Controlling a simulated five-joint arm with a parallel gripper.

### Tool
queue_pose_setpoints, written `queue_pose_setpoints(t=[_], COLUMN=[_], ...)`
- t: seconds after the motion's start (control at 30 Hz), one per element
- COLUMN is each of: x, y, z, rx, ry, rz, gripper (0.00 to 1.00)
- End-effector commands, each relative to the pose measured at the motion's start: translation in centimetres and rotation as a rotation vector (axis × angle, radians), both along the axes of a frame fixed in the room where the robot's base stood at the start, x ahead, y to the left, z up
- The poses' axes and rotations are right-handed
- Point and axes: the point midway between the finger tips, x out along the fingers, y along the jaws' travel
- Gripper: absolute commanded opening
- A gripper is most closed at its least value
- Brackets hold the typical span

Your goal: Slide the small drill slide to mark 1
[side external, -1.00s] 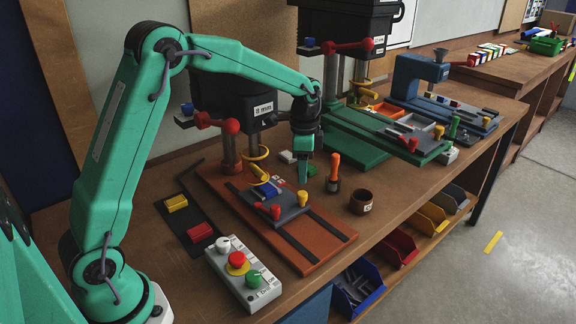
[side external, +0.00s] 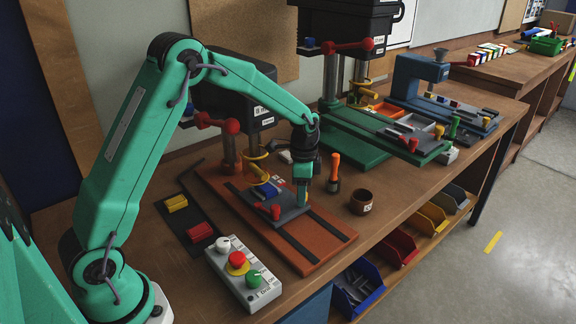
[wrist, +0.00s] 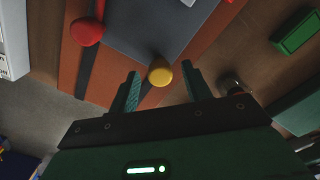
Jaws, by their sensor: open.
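The small drill's grey slide (side external: 287,217) sits on the orange base (side external: 325,238) of the front drill press. It carries a blue block (side external: 267,191) and a red knob (side external: 274,211); in the wrist view the slide (wrist: 145,30) and red knob (wrist: 86,31) show at the top. My gripper (side external: 304,202) is low at the slide's right end. In the wrist view its open fingers (wrist: 160,92) have the yellow knob (wrist: 160,75) between them, with gaps on both sides. In the side view my gripper hides the yellow knob. Mark 1 cannot be read.
An orange-handled tool (side external: 335,172) and a brown cup (side external: 361,201) stand close right of the base. A control box (side external: 243,275) is in front, and a dark tray (side external: 187,222) with yellow and red blocks is at left. A larger green-based drill (side external: 355,145) stands behind.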

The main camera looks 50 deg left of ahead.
Motion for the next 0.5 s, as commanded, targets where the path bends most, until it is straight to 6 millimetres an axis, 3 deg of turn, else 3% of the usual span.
queue_pose_setpoints(t=[0.07, 0.3, 0.5], x=[-0.01, -0.01, 0.00], y=[-0.01, 0.00, 0.33], z=[0.01, 0.04, 0.05], rx=[0.000, 0.000, 0.000], ry=[0.000, 0.000, 0.000], rz=[0.000, 0.000, 0.001], gripper=[0.47, 0.00, 0.00])
